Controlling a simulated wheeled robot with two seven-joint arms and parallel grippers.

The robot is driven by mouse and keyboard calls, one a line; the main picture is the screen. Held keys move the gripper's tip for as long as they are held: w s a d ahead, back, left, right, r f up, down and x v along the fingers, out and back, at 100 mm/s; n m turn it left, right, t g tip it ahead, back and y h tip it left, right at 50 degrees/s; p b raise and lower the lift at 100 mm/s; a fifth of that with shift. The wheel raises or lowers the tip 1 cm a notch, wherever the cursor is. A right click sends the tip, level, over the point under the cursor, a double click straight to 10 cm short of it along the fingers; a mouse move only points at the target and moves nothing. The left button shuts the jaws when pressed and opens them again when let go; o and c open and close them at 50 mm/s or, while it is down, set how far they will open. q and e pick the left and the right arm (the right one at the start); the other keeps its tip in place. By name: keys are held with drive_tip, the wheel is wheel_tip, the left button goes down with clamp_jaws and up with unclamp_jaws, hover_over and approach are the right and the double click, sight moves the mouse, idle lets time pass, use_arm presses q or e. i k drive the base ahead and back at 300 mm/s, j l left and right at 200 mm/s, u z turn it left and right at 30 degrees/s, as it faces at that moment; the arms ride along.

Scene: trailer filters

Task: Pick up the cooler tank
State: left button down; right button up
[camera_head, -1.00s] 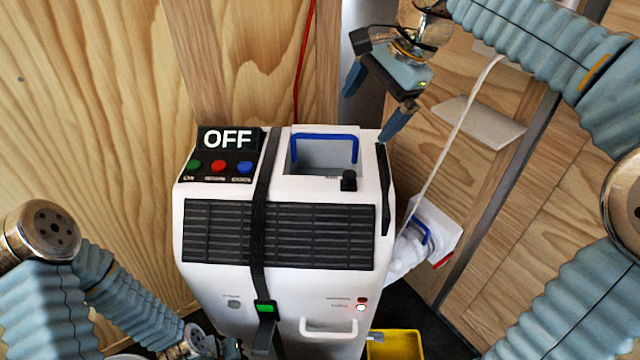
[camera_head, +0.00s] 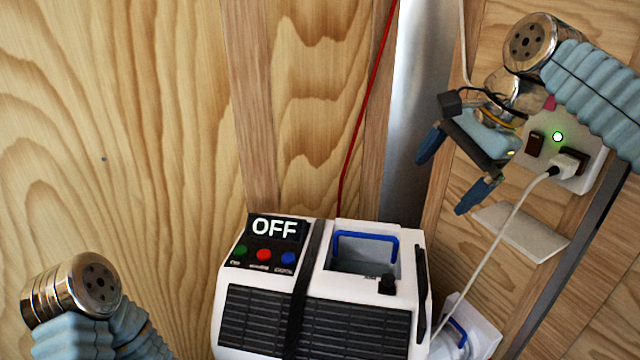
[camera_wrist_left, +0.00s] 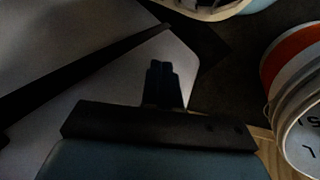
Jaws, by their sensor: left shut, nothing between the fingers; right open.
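The white cooler (camera_head: 232,335) stands low in the head view, its panel (camera_head: 274,228) reading OFF. An open recess in its top shows a blue handle (camera_head: 366,234), which seems to belong to the tank; the tank's body is mostly hidden. Another white part with a blue handle (camera_head: 457,332) is partly visible right of the cooler. My right gripper (camera_head: 441,187) is open and empty, above and to the right of the cooler, apart from it. My left gripper (camera_wrist_left: 163,65) is shut and empty in the dark left wrist view; the head view does not show it.
A wall outlet (camera_head: 572,162) with a green light holds a plug whose white cord (camera_head: 497,248) runs down beside the cooler. A red cord (camera_head: 362,110) hangs behind. Wooden walls are close. A round white and orange container (camera_wrist_left: 290,85) is right of my left gripper.

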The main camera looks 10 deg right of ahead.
sight(357, 253)
drive_tip(key=k, duration=1.5)
